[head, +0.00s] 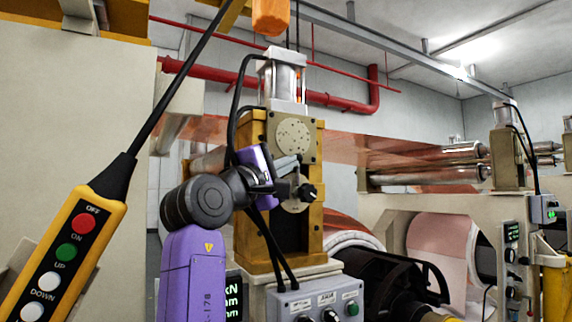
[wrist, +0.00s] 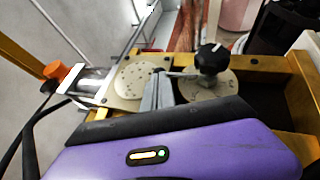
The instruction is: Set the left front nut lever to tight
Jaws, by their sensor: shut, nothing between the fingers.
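The nut lever's black knob (head: 306,192) sits on a round marked dial plate (head: 292,206) on the yellow-brown roll stand (head: 243,240). In the wrist view the black knob (wrist: 211,59) stands over its dial plate (wrist: 207,86), and a thin grey bar (wrist: 182,74) reaches left from it. My gripper (head: 290,161) is at the front of the stand, just above the knob. In the wrist view my gripper (wrist: 160,80) has its grey fingers together, left of the knob, with the tips close to the bar. I cannot tell whether they touch. The dial's markings are too small to read.
A round perforated plate (head: 293,140) is above the dial. A control box (head: 318,302) with knobs is below. A hanging yellow pendant (head: 65,255) with buttons is at the left. Black cables (head: 272,245) run down the stand. Copper foil (head: 370,150) and rollers are behind.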

